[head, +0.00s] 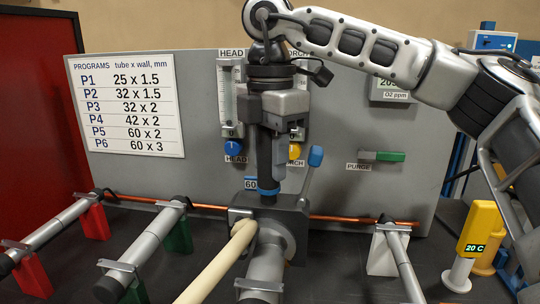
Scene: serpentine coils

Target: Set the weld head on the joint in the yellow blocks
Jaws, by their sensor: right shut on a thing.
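The weld head (240,203) is a dark grey block with a grey ring on its front, a blue label reading 60 and a blue-tipped lever (315,157). My right gripper (268,188) points straight down from above and is shut on the weld head's upright grip. The head is at the middle tube (265,268), whose near part runs forward from the ring. I cannot tell whether the head is seated around the joint or just over it. No yellow blocks show under this tube; the joint is hidden. My left gripper is not in view.
Tubes on red blocks (35,276) and green blocks (180,238) lie left; one on a white block (382,256) lies right. A beige hose (220,265) meets the head. A yellow 20 C gauge (478,228) stands far right. A grey panel (340,190) closes the back.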

